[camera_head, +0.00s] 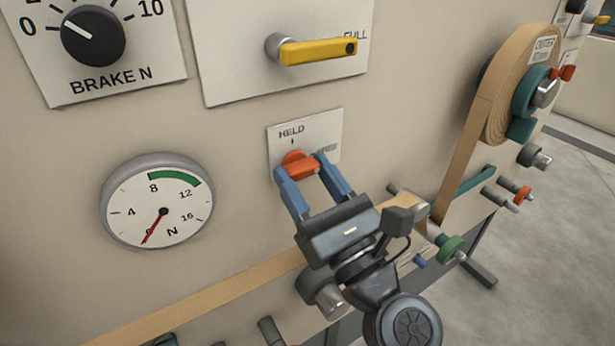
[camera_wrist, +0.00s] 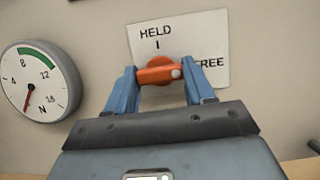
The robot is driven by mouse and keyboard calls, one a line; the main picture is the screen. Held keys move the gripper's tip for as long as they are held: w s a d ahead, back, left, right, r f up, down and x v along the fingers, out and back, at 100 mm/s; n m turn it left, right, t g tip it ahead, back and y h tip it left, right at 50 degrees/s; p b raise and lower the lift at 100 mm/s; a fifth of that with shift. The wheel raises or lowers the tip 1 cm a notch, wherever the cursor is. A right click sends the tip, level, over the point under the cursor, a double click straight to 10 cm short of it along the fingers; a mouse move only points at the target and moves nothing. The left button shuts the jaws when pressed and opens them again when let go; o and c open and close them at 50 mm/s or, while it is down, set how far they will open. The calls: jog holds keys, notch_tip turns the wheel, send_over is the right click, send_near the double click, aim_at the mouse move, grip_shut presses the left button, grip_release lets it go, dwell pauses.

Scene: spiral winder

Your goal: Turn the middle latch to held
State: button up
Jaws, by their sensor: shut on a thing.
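The orange latch (camera_head: 300,166) sits on a small white plate (camera_head: 334,128) on the machine's upright panel. In the wrist view the plate (camera_wrist: 200,36) reads HELD at the top with a tick below it, and FREE at the right. The latch's bar (camera_wrist: 158,75) lies roughly level there, with a pale dot at its right end, toward FREE. My gripper (camera_head: 302,172) is shut on the latch, with one blue finger at each end of the bar. The fingertips hide part of the bar's ends.
A yellow lever (camera_head: 315,51) marked FULL is above the latch. A brake dial (camera_head: 93,36) is at upper left and a round gauge (camera_head: 157,201) at left. A tan strip (camera_head: 210,293) runs below my gripper to a roll (camera_head: 500,85) at right.

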jog(key=shift+f+n+g+y, duration=0.1)
jog(key=shift+n+g+y, duration=0.2)
jog(key=shift+n, duration=0.2)
jog(key=n+g+y+b, duration=0.1)
jog(key=n, duration=0.1)
jog(key=n+g+y, duration=0.1)
jog(key=n, duration=0.2)
jog(key=shift+w+d+b, duration=0.1)
jog(key=shift+d+b, duration=0.05)
jog(key=shift+b, duration=0.2)
jog(key=n+g, duration=0.1)
jog(key=n, duration=0.2)
jog(key=n+g+y, duration=0.1)
jog(key=n, duration=0.2)
jog(key=shift+d+r+n+g, duration=0.1)
jog(key=shift+r+n+g, duration=0.1)
jog(key=shift+n+g, duration=0.1)
jog(key=n+g, duration=0.2)
jog(key=n, duration=0.3)
jog(key=shift+w+r, duration=0.1)
jog(key=shift+r, duration=0.05)
jog(key=n+g+h+p, duration=0.1)
jog(key=n, duration=0.3)
jog(key=shift+g, duration=0.4)
jog(key=shift+n+p, duration=0.3)
jog(key=shift+n, duration=0.2)
jog(key=o, duration=1)
jog(key=shift+o, duration=0.2)
jog(key=shift+d, duration=0.1)
